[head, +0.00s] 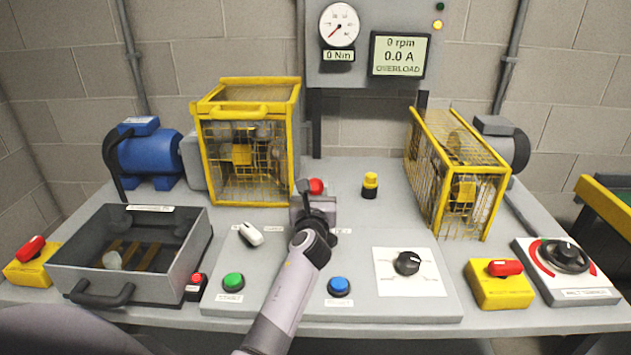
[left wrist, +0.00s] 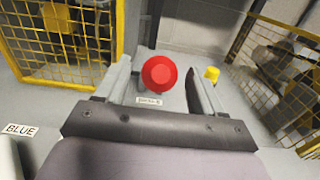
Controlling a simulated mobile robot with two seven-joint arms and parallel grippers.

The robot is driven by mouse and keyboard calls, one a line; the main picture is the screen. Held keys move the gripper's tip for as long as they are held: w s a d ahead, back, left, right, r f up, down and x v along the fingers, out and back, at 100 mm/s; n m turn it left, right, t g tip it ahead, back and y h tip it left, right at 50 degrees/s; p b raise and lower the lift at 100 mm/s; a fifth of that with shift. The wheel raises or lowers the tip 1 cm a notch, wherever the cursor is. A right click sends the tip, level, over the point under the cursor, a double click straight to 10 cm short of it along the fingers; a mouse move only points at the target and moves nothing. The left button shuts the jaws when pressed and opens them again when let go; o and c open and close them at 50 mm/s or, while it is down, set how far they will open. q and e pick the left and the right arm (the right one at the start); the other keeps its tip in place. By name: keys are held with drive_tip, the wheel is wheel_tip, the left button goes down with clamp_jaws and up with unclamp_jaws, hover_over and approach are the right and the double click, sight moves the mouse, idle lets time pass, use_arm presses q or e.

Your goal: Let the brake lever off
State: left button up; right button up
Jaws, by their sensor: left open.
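My left gripper (head: 315,193) reaches up from the front of the bench in the head view, over the back of the grey control panel. It is open. In the left wrist view a round red knob (left wrist: 160,74) shows between the two open fingers, apart from both. In the head view this red knob (head: 316,186) shows just beyond the gripper, its lower part hidden by it. A small label below it is too blurred to read. I cannot tell for sure whether this knob belongs to the brake lever. My right gripper is not in view.
A yellow cage (head: 247,83) stands behind left, another (head: 487,165) behind right. A yellow-topped post (head: 370,186) stands right of the knob. The panel carries a white switch (head: 250,234), green (head: 233,281) and blue (head: 339,286) buttons and a black dial (head: 407,263). The display (head: 399,55) reads OVERLOAD.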

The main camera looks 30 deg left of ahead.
use_arm(q)
drive_tip(key=shift+b+x, duration=0.5)
drive_tip(key=shift+x, duration=1.65)
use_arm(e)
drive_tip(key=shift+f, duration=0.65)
